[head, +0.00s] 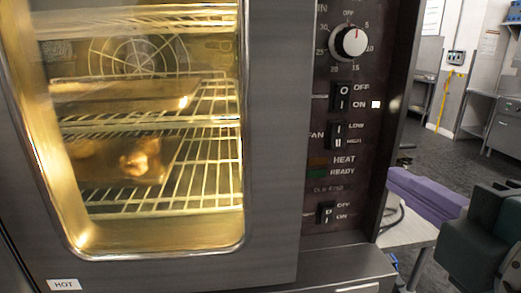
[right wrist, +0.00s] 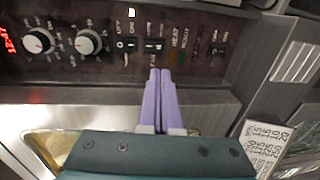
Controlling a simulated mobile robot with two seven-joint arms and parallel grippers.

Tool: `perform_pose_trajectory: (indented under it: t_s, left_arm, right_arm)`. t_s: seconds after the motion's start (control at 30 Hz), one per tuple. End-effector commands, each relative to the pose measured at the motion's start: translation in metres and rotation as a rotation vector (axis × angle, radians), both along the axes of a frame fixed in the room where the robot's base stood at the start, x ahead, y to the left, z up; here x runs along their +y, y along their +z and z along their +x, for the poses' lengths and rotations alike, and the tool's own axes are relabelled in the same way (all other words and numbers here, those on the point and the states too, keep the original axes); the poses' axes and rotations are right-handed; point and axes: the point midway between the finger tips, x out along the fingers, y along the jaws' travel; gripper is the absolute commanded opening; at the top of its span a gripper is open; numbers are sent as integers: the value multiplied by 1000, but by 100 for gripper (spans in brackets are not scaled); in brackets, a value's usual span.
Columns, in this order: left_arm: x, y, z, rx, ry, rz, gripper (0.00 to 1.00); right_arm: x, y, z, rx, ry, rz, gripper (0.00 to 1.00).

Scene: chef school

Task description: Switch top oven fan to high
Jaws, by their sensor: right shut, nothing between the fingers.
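The oven's dark control panel (head: 318,220) fills the middle of the head view. The fan rocker switch (head: 338,135), labelled LOW above and HIGH below, sits mid-panel; I cannot tell which side is pressed. It also shows in the right wrist view (right wrist: 153,45), just beyond my fingertips. My right gripper (head: 391,182) has purple fingers shut together and empty. In the head view it is right of the panel's edge and lower than the fan switch. In the right wrist view its tips (right wrist: 160,71) point at the panel near that switch. My left gripper is not in view.
Above the fan switch are an OFF/ON switch (head: 340,96) and a timer dial (head: 349,42). Another switch (head: 325,213) sits below. The lit oven window (head: 160,215) is left of the panel. Open floor (head: 425,155) and steel tables lie at right.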

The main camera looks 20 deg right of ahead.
Motion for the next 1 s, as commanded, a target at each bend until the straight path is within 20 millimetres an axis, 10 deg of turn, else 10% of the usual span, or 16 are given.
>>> perform_pose_trajectory:
  t_s: [0.37,1.0]
  left_arm:
    - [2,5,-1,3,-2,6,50]
    - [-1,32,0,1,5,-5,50]
  right_arm:
    - [-2,1,8,0,0,2,0]
    - [-29,-13,120,0,-2,4,0]
